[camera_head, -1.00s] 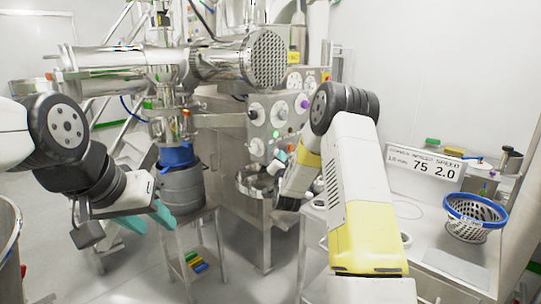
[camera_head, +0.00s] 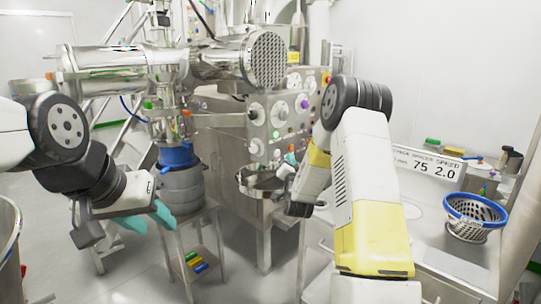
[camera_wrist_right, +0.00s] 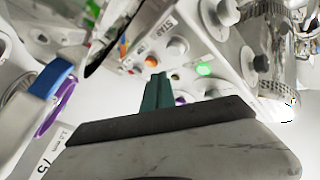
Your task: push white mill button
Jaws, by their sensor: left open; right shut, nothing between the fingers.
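In the right wrist view, a white button (camera_wrist_right: 178,48) sits beside an orange button (camera_wrist_right: 151,61) and a lit green one (camera_wrist_right: 204,69). I cannot tell for sure which button is the mill's white one. My right gripper (camera_head: 290,158) is shut and empty at the panel's lower right. Its teal fingers (camera_wrist_right: 158,88) point toward the panel, below the orange and white buttons; contact is not clear. My left gripper (camera_head: 150,218) is open and empty, low on the left.
A steel bowl (camera_head: 262,183) stands below the panel, near my right gripper. A grey container with a blue collar (camera_head: 177,155) stands on a stool at the left. A blue-rimmed basket (camera_head: 475,212) sits on the right bench, near a sign (camera_head: 428,163) reading "75 2.0".

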